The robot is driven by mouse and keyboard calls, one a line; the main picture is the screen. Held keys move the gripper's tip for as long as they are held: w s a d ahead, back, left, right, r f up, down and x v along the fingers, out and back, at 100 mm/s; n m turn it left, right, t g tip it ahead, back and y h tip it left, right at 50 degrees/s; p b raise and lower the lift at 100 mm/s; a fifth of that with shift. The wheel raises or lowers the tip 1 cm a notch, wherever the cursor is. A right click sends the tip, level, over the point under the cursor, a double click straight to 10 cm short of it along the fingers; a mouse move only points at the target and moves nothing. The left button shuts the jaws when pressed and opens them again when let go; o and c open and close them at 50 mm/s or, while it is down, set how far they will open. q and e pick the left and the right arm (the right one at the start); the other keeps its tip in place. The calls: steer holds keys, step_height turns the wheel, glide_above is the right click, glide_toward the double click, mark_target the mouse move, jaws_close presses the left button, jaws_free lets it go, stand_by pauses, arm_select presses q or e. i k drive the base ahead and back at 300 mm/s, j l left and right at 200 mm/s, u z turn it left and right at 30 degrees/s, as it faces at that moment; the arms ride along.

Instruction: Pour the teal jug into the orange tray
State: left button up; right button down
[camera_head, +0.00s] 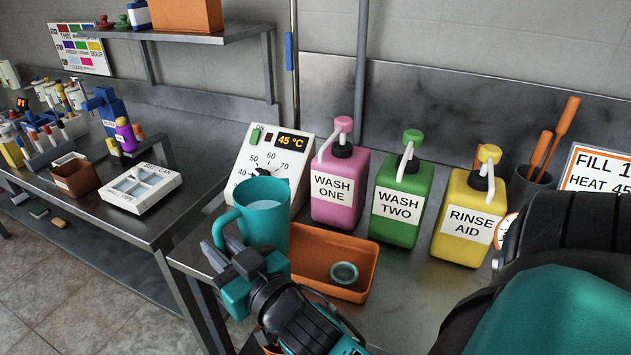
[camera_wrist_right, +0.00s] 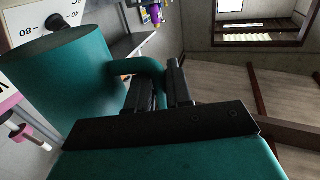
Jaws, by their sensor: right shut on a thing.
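The teal jug (camera_head: 266,226) is in the head view at the left end of the metal bench, in front of the left part of the orange tray. It looks about upright, with pale contents showing at its mouth. My right gripper (camera_head: 226,262) is shut on the jug's handle, which also shows between the fingers in the right wrist view (camera_wrist_right: 150,72). The jug body fills the left of that view (camera_wrist_right: 62,95). The orange tray (camera_head: 355,262) lies on the bench, partly hidden by the jug and my arm. A small round green-rimmed thing lies in it. My left gripper is not in view.
A white temperature box (camera_head: 290,175) stands behind the jug. Pink (camera_head: 340,200), green (camera_head: 402,205) and yellow (camera_head: 463,225) pump bottles stand behind and right of the tray. A separate bench at left holds a white box (camera_head: 140,188) and a brown bin (camera_head: 78,178).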

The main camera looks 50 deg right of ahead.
mark_target(313, 251)
steer(key=i+j, duration=0.25)
steer(key=j, duration=0.2)
steer(key=i+j, duration=0.25)
steer(key=j, duration=0.2)
steer(key=i+j+z, duration=0.2)
steer(key=j, duration=0.15)
steer(key=z, duration=1.6)
